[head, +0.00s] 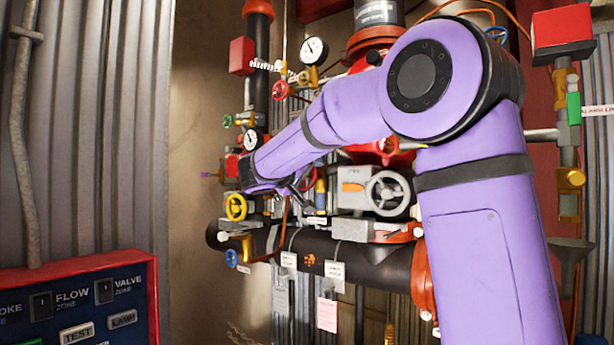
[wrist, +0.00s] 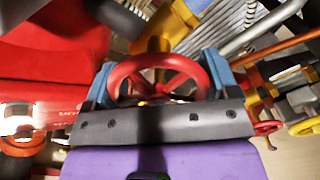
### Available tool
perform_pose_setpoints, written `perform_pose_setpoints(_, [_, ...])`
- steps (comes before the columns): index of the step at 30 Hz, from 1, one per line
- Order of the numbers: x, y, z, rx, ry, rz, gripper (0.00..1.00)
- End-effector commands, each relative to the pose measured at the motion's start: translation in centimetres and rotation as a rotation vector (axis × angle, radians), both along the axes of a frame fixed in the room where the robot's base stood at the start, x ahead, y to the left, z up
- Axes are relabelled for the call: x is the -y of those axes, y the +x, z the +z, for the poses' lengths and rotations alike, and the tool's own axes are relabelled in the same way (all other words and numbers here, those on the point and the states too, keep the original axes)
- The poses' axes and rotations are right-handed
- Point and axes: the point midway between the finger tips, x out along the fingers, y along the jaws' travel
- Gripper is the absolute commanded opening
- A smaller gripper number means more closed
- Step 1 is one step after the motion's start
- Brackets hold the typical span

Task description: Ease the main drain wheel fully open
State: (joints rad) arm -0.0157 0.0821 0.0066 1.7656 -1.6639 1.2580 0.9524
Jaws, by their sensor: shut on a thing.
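A red handwheel (wrist: 150,62) fills the space between the two blue fingers of my gripper (wrist: 160,82) in the wrist view. The fingers are shut on opposite sides of its rim. A yellow valve body (wrist: 166,40) shows behind the wheel. In the head view my forearm reaches to the left part of the pipework and hides the held wheel and most of the gripper. I cannot read a label that names this wheel as the main drain.
A yellow wheel (head: 236,207), a blue wheel (head: 231,258) and a grey wheel (head: 388,193) are close by in the head view. Gauges (head: 314,51) and a smaller red wheel (head: 279,90) stand above.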

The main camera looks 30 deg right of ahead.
Motion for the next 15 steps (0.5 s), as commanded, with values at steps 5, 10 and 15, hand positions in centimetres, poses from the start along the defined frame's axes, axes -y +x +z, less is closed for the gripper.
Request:
perform_pose_setpoints(5, [-0.05,0.06,-0.13,-0.118,-0.042,0.001,0.57])
perform_pose_setpoints(10, [-0.08,0.1,-0.22,-0.264,-0.094,0.001,0.57])
perform_pose_setpoints(15, [-0.09,0.12,-0.32,-0.417,-0.15,0.001,0.57])
